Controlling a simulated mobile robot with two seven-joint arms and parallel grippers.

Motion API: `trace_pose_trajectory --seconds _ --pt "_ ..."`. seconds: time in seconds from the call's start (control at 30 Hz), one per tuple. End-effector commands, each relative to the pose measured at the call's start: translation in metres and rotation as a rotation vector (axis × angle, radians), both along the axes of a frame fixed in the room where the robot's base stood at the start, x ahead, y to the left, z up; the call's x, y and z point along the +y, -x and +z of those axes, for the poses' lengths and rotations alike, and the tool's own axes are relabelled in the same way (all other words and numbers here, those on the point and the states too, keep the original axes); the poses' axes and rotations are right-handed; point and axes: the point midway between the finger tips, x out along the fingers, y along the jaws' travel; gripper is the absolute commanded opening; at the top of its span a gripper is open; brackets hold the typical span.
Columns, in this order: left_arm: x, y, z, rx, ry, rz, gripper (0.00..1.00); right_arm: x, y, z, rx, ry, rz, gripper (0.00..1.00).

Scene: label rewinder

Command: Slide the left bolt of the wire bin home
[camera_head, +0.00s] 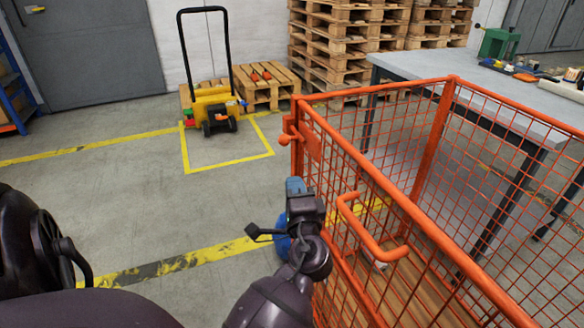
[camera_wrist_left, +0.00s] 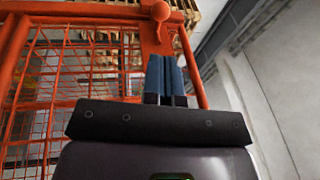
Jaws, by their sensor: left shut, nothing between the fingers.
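The wire bin (camera_head: 432,140) is an orange mesh cage with a wooden floor, standing at the right of the head view. Its left bolt (camera_head: 288,136) shows as a small orange rod with a round knob at the near-left corner post. The knob also shows at the top of the left wrist view (camera_wrist_left: 160,10). My left gripper (camera_head: 295,185) is outside the bin, below the bolt in the picture and apart from it. Its blue fingers (camera_wrist_left: 165,75) are shut together with nothing between them. How far the bolt is slid in is too small to tell. My right gripper is not in view.
An orange U-shaped handle (camera_head: 372,238) sticks out from the bin's near side, right of my left gripper. A grey workbench (camera_head: 420,67) stands behind the bin. A yellow trolley (camera_head: 212,108) and stacked pallets (camera_head: 330,45) are farther back. The floor left of the bin is clear.

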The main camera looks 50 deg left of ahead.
Motion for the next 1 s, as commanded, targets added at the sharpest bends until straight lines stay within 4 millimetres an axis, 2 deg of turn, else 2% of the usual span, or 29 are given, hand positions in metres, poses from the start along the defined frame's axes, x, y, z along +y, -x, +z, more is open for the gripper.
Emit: trace_pose_trajectory --seconds 0.1,0.3,0.9,1.0 --pt "-0.013 0.009 -0.004 0.002 0.001 0.0 0.0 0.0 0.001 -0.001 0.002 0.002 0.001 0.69" --pt "-0.022 0.015 -0.005 0.0 0.001 0.001 0.0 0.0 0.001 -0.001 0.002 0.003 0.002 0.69" --pt "-0.023 0.015 -0.005 0.0 0.0 0.0 0.0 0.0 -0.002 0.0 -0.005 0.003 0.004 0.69" --pt "-0.022 0.017 -0.01 0.004 0.015 -0.014 0.0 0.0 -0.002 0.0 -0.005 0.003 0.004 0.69"
